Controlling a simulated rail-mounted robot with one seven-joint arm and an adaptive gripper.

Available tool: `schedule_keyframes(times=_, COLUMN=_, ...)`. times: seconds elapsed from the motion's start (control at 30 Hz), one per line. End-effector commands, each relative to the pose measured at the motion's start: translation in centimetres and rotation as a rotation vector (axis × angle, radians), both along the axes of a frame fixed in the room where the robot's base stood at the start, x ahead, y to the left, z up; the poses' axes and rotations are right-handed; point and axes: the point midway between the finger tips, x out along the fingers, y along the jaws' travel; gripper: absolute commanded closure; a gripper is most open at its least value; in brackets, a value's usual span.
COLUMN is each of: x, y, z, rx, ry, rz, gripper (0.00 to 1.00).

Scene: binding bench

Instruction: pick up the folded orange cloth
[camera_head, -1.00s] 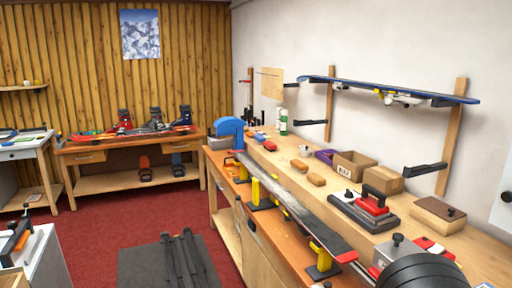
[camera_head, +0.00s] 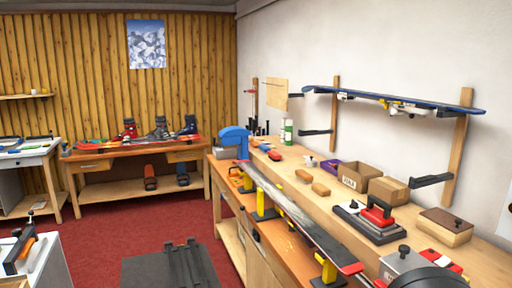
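I cannot make out a clearly folded orange cloth. Two small orange-brown pieces lie on the upper bench top, one (camera_head: 304,176) slightly behind the other (camera_head: 320,189); they look like blocks, and I cannot tell whether either is cloth. A small red-orange item (camera_head: 274,155) lies farther back, near the blue machine. My gripper is not visible. A dark rounded shape at the lower right edge looks like part of my arm.
A ski (camera_head: 300,220) lies along the bench front on yellow supports. Cardboard boxes (camera_head: 388,190), a red-handled iron (camera_head: 377,215) and a wooden box (camera_head: 446,226) stand on the bench. A snowboard (camera_head: 400,100) hangs on the wall. Red carpet (camera_head: 110,240) is open at left.

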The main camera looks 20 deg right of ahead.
Motion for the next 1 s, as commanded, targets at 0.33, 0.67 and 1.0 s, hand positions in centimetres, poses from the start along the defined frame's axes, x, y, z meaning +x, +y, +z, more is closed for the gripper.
schedule_keyframes(times=0.33, x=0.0, y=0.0, z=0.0, rx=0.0, ry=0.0, rz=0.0, gripper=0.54)
schedule_keyframes(times=0.67, x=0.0, y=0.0, z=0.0, rx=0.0, ry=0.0, rz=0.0, gripper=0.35)
schedule_keyframes(times=1.0, x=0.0, y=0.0, z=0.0, rx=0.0, ry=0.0, rz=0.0, gripper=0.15)
